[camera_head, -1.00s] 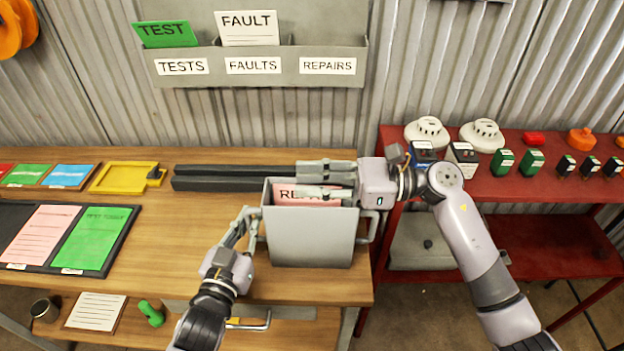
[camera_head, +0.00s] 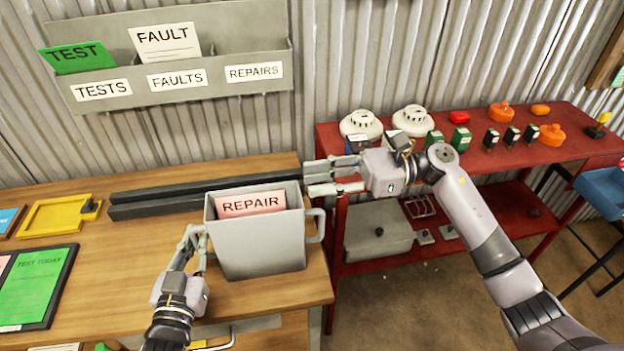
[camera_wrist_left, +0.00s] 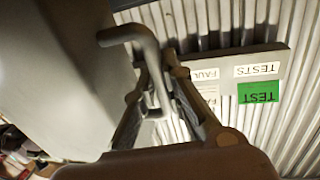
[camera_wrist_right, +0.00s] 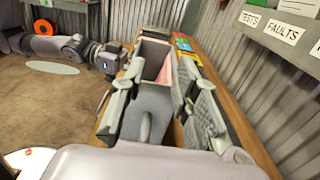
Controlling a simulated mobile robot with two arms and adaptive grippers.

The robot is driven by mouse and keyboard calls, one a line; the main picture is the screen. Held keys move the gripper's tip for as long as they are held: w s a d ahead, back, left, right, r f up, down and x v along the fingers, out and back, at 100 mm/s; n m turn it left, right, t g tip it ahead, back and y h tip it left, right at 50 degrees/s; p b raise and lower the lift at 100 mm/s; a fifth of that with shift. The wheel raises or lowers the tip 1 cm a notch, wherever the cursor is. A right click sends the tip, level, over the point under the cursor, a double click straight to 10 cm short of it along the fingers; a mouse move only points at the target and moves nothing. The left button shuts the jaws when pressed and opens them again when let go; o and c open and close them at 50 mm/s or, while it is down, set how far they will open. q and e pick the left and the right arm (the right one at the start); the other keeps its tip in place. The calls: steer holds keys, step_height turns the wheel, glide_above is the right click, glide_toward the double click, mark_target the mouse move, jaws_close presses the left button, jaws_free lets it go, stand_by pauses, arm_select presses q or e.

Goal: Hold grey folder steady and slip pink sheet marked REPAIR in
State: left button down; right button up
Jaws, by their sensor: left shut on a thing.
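The grey folder (camera_head: 258,245) is an open-topped holder with side handles, standing upright near the bench's right end. The pink sheet (camera_head: 251,203) marked REPAIR is inside it, its top part showing above the front wall. My left gripper (camera_head: 195,232) is shut on the folder's left handle, which also shows between the fingers in the left wrist view (camera_wrist_left: 150,58). My right gripper (camera_head: 312,178) is open and empty, just right of the folder's top and apart from the sheet. In the right wrist view the folder (camera_wrist_right: 150,100) lies beyond and between its spread fingers.
Dark bars (camera_head: 200,196) lie behind the folder. A wall rack (camera_head: 190,95) above holds TEST and FAULT cards; its REPAIRS slot shows no card. A red shelf (camera_head: 440,170) with detectors and small parts stands at right.

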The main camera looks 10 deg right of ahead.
stand_by(0.3)
arm_select(q)
steer(key=c, duration=1.6)
jaws_free()
steer(key=s, duration=0.4)
steer(key=s+a, duration=0.1)
steer(key=s, duration=0.3)
steer(key=s+a, duration=0.1)
steer(key=s, duration=0.2)
steer(key=shift+s+a, duration=0.2)
steer(key=shift+s, duration=0.2)
arm_select(e)
steer(key=shift+s, duration=0.1)
